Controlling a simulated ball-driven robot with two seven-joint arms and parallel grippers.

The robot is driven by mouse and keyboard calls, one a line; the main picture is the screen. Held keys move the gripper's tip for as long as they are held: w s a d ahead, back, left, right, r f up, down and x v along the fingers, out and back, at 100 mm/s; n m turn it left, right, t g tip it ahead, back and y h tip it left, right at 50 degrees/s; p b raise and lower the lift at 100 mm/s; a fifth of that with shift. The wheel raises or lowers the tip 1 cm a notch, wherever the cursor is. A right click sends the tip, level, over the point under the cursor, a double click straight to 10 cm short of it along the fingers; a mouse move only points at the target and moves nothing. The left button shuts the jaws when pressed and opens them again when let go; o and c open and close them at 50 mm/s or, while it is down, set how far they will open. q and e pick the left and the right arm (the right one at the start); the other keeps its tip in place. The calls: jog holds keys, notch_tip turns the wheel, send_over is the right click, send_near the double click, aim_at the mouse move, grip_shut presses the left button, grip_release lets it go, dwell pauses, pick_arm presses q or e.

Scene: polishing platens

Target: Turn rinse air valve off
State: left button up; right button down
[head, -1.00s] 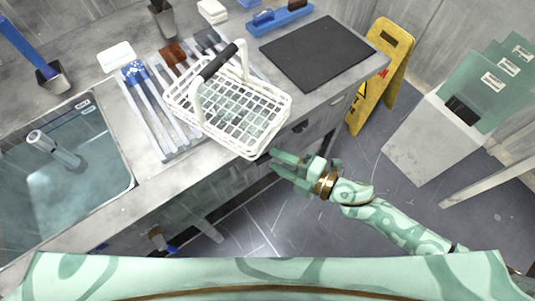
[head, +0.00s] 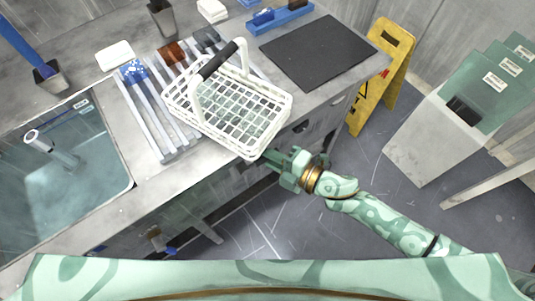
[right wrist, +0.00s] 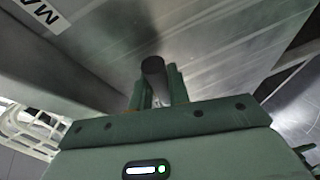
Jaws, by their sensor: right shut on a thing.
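My right gripper (head: 272,160) is at the front of the bench, just below the white basket's near corner. In the right wrist view its two green fingers (right wrist: 155,88) are closed around a dark round-ended handle (right wrist: 153,68). I take this handle to be the valve's, but no label naming rinse air shows. Whether the valve is on or off cannot be told. My left gripper is not in view.
A white wire basket (head: 240,115) stands on the bench above the gripper. A black mat (head: 318,50) lies to its right, and a water-filled sink (head: 60,185) is at left. A yellow floor sign (head: 378,80) stands right of the bench. The floor in front is open.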

pick_arm(q)
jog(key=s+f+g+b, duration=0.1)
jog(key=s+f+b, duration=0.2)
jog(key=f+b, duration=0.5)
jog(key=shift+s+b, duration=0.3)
jog(key=shift+b, duration=0.2)
pick_arm(e)
jog(key=s+a+f+m+t+y, duration=0.1)
jog(key=s+a+f+m+t, duration=0.1)
jog(key=m, duration=0.7)
jog(key=s+a+f+m+t+y, duration=0.1)
jog(key=s+a+f+m+t, duration=0.1)
jog(key=m, duration=0.7)
notch_tip(320, 180, down, 2)
jog(key=a+t, duration=0.1)
jog(key=t, duration=0.1)
jog(key=shift+a+t, duration=0.15)
jog(key=shift+t, duration=0.25)
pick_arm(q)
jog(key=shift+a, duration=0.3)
pick_arm(e)
jog(key=c, duration=1.3)
grip_release()
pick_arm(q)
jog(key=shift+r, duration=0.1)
